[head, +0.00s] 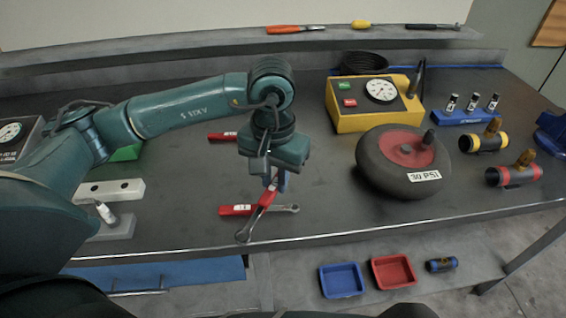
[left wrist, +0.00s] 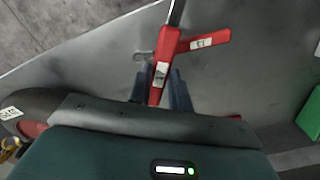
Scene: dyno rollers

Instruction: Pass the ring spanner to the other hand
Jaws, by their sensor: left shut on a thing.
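My left gripper (head: 277,182) is shut on the red handle of a spanner (head: 264,200). The held spanner slants down toward the table's front edge, its grey head at the lower left. In the left wrist view its red handle (left wrist: 160,72) sits between the blue fingers of the left gripper (left wrist: 160,90), and its metal shaft runs out of the top of the picture. A second red-handled spanner (head: 236,210) lies on the table behind the held one, its grey end to the right. It also shows in the left wrist view (left wrist: 204,41). My right gripper is not in view.
Another red handle (head: 222,136) lies farther back, partly hidden by my arm. A wheel (head: 376,165) and a yellow gauge box (head: 355,122) stand to the right. Blue (head: 342,293) and red (head: 410,284) trays sit on the lower shelf. The table's front right is clear.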

